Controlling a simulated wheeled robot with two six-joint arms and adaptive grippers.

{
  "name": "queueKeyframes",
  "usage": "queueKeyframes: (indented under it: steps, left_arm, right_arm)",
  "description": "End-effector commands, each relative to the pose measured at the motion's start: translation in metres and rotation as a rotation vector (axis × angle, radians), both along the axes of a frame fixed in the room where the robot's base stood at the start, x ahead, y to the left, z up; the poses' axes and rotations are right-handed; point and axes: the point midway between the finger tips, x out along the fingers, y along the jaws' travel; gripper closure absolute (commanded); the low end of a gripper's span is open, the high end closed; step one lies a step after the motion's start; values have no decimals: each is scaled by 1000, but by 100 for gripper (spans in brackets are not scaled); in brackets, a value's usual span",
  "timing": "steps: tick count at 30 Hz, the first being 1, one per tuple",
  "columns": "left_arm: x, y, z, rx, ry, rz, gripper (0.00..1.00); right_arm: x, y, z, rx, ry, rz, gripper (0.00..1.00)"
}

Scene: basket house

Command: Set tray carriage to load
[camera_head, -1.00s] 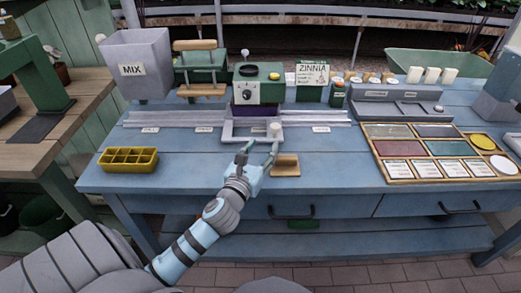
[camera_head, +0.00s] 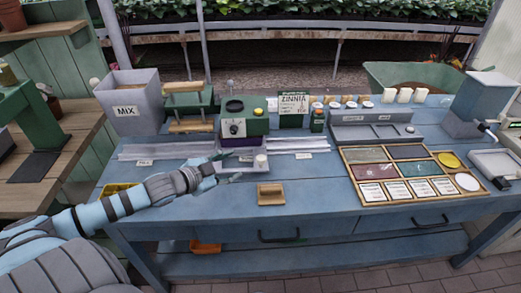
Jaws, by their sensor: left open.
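The tray carriage (camera_head: 246,171) is a pale grey frame with a white knob (camera_head: 261,161) at its right. It sits on the grey rails (camera_head: 297,145), in front of the green machine with a dial (camera_head: 243,121). Small labels (camera_head: 304,156) lie along the rails, too small to read surely. My left gripper (camera_head: 226,169) is open and empty, at the carriage's left side and left of the knob. It hides part of the carriage; I cannot tell whether they touch. My right gripper is out of view.
A wooden block (camera_head: 271,194) lies in front of the carriage. My arm partly hides the yellow cell tray (camera_head: 113,189). The grey MIX bin (camera_head: 129,112) stands at back left, and a seed-packet tray (camera_head: 400,197) at right.

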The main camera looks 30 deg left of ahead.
Motion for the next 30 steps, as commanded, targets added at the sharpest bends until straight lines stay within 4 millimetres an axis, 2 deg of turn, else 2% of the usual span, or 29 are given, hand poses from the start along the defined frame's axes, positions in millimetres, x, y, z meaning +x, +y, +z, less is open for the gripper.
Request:
queueKeyframes:
  steps: [1,3,6,11,14,16,21,24,30]
  left_arm:
    - [-1,-3,-4,-198,23,69,55]
    - [-1,-6,-4,-416,47,147,55]
    - [1,-7,-5,-549,58,200,55]
    - [16,-7,-15,-570,52,213,55]
    - [35,-10,-25,-573,51,211,55]
    - [55,-15,-33,-578,52,207,55]
    - [100,-21,-49,-574,57,209,55]
    - [117,-23,-55,-569,59,207,55]
    - [132,-25,-59,-565,60,206,55]
  right_arm:
    - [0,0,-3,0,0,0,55]
    - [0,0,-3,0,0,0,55]
    - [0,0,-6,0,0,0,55]
    - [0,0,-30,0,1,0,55]
    - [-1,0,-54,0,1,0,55]
    - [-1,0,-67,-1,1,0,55]
    - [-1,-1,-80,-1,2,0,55]
    - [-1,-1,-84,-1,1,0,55]
    - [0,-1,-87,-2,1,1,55]
